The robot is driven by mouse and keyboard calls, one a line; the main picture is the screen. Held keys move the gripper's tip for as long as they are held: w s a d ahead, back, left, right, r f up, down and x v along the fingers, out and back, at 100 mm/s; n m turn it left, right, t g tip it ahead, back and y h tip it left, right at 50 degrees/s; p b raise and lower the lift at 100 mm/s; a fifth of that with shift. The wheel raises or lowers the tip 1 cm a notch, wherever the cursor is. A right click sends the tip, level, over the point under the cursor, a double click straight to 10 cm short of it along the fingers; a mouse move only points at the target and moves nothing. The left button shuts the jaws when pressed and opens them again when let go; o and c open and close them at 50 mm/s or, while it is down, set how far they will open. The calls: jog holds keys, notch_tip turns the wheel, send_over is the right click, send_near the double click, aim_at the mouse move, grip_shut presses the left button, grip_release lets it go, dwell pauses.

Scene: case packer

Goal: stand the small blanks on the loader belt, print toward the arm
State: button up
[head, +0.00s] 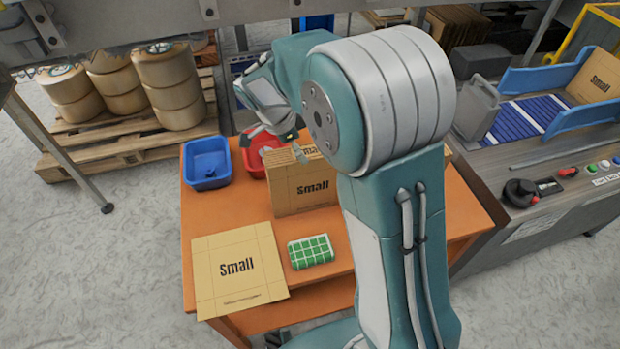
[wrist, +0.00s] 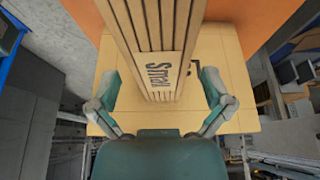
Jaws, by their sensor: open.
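Small blanks, tan card printed "Small", stand upright as a pack (head: 303,194) on the orange table, their print facing the head camera. In the wrist view the pack (wrist: 152,25) shows its edges between my open fingers. One small blank (head: 236,280) lies flat, print up, at the table's front left. Another blank (head: 594,84) stands on the loader belt (head: 530,117), print showing, between blue guides. My gripper (head: 278,143) is open above the pack's back left; in the wrist view its fingers (wrist: 160,76) straddle the pack. Contact cannot be told. My arm hides part of the pack.
A blue bin (head: 207,180) and a red bin (head: 252,168) sit at the table's back left. A green checked cloth (head: 311,252) lies beside the flat blank. Tape rolls (head: 166,76) stand on a pallet.

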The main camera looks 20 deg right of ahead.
aim_at(310, 179)
jog(key=shift+d+x, duration=0.25)
jog(key=shift+x, duration=1.15)
jog(key=shift+d+x, duration=0.2)
jog(key=shift+x, duration=1.15)
jog(key=shift+r, duration=0.2)
jog(key=c, duration=1)
